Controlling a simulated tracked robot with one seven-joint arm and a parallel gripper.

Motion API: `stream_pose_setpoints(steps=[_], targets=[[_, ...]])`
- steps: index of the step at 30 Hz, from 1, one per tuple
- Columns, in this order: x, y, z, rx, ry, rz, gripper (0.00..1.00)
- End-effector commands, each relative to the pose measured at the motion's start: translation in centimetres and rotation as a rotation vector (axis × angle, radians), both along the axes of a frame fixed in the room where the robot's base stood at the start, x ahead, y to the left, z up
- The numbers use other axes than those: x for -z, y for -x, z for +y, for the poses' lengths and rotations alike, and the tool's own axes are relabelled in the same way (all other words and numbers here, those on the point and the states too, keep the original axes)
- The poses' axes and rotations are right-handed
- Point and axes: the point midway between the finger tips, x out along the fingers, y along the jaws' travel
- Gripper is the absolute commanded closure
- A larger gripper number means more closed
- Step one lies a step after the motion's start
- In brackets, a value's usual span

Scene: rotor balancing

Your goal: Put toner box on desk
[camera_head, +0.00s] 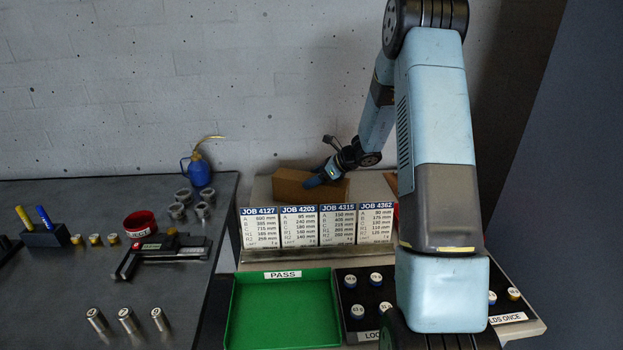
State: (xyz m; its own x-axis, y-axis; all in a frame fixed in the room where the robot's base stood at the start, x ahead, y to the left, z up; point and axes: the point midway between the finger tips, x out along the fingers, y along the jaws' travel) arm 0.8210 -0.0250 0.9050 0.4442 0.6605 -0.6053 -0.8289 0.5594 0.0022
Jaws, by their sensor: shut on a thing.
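A brown cardboard box, which I take to be the toner box (291,188), is at the back of the pale desk (260,190), behind the row of job cards. My gripper (317,181) reaches down to the box's right part and is shut on it. The fingertips are small and partly hidden. The cards hide the box's lower edge, so I cannot tell whether it touches the desk.
Job cards (300,225) stand in front of the box. A green PASS tray (285,310) and a black weight holder (363,300) are nearer. A dark bench (70,290) on the left carries a blue oil can (199,172), a red ring dish (140,223) and metal cylinders (128,320).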

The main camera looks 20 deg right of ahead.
Motion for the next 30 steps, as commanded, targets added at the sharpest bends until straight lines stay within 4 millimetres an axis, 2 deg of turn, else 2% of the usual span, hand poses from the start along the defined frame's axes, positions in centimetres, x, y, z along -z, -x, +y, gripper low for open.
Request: stream_pose_setpoints(steps=[7, 8, 9, 15, 23, 30], targets=[[0.0, 0.0, 0.1, -0.001, 0.0, -0.002, 1.0], [0.1, 0.0, 0.0, -0.001, 0.0, -0.001, 0.21], [0.1, 0.0, 0.1, -0.001, 0.0, -0.001, 0.17], [0.0, 0.0, 0.1, -0.002, 0.001, -0.001, 0.0], [-0.1, 0.0, 0.1, -0.002, 0.001, -0.001, 0.0], [-2.0, 1.3, -1.8, -0.002, 0.002, -0.003, 0.0]])
